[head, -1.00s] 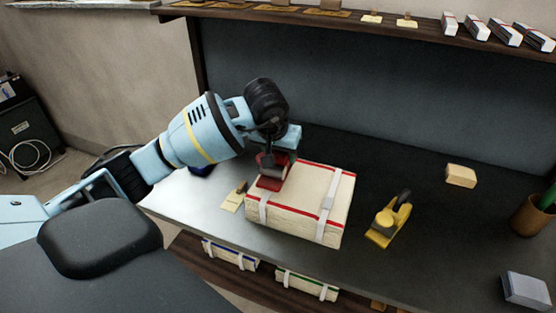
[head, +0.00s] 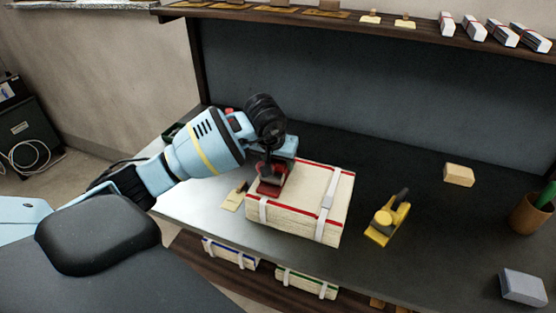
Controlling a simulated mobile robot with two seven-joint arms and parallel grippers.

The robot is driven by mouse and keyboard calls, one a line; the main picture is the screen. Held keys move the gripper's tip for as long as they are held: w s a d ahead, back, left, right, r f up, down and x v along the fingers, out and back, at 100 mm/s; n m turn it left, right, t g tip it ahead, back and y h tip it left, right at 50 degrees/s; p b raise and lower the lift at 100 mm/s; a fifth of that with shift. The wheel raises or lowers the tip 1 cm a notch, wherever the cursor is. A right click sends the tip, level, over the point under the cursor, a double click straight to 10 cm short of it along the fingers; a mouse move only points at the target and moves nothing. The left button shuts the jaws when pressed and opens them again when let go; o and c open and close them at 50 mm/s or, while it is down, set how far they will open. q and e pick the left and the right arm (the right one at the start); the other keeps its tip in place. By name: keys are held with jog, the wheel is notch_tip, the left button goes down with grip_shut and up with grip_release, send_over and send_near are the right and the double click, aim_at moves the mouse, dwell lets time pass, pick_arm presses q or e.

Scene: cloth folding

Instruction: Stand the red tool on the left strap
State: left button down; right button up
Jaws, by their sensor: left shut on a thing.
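The cream folded cloth bundle (head: 313,191) lies on the dark bench with red edge stripes and two pale straps around it. The left strap (head: 263,210) shows down the bundle's front side; its top part is mostly hidden by the tool and my gripper. The red tool (head: 269,187) is at the bundle's left end, over the left strap, and looks upright. My left gripper (head: 271,169) is shut on the tool's upper part from above. I cannot tell whether the tool's base fully touches the strap. My right gripper is not in view.
A yellow tool (head: 386,220) stands right of the bundle. A tan block (head: 459,175), a brown pot (head: 529,214) and a grey block (head: 524,287) are farther right. A small stamp on a pale card (head: 232,200) lies close left. Striped bundles sit on the lower shelf.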

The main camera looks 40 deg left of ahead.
pick_arm(q)
jog(key=c, duration=0.6)
grip_release()
jog(key=shift+f, duration=0.1)
jog(key=shift+c, duration=0.2)
jog(key=shift+r, duration=0.25)
jog(key=v, duration=1.1)
jog(key=shift+s+d+r, duration=0.1)
jog(key=shift+s+r, duration=0.15)
jog(key=shift+r, duration=0.05)
